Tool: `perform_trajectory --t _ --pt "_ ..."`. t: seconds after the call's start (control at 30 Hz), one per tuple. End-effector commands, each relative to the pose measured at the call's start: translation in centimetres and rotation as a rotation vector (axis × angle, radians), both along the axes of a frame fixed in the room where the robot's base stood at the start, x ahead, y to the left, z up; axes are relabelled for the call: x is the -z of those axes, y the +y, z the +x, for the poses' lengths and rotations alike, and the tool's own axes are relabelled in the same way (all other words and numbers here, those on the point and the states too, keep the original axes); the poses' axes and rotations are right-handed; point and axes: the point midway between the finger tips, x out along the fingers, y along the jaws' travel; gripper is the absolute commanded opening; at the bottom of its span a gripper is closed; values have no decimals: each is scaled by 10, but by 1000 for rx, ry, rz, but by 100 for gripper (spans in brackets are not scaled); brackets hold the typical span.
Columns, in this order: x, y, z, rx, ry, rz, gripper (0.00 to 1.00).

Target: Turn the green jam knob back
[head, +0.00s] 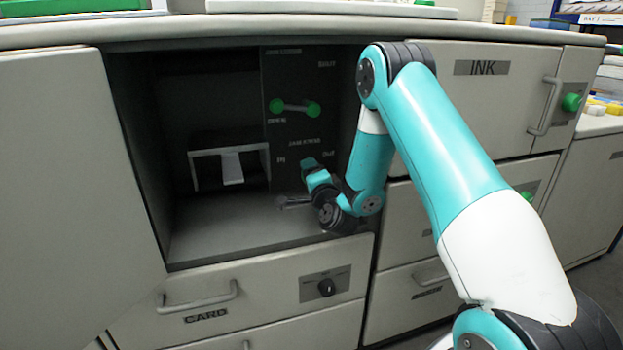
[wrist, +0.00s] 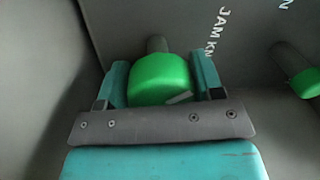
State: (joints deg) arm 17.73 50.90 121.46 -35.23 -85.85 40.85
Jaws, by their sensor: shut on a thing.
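The green jam knob (wrist: 160,80) sits between the two teal fingers of my gripper (wrist: 161,72) in the wrist view. My gripper is shut on it, with a finger at each side. A short white mark shows on the knob's near edge. In the head view my gripper (head: 317,180) reaches into the open compartment, against the dark panel (head: 285,75) at its back. The knob is mostly hidden there by my gripper. The "JAM KNOB" lettering (head: 305,142) is above it, with small lettering to either side.
A white bracket (head: 230,152) stands left in the compartment. A large open door (head: 75,200) is at left. Closed drawers, including INK (head: 482,68), flank the opening at right and below.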

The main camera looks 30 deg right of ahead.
Motion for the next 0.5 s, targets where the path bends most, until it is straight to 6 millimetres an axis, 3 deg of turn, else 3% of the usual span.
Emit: perform_trajectory --t 0.5 --pt "4 1 -1 -4 91 -289 37"
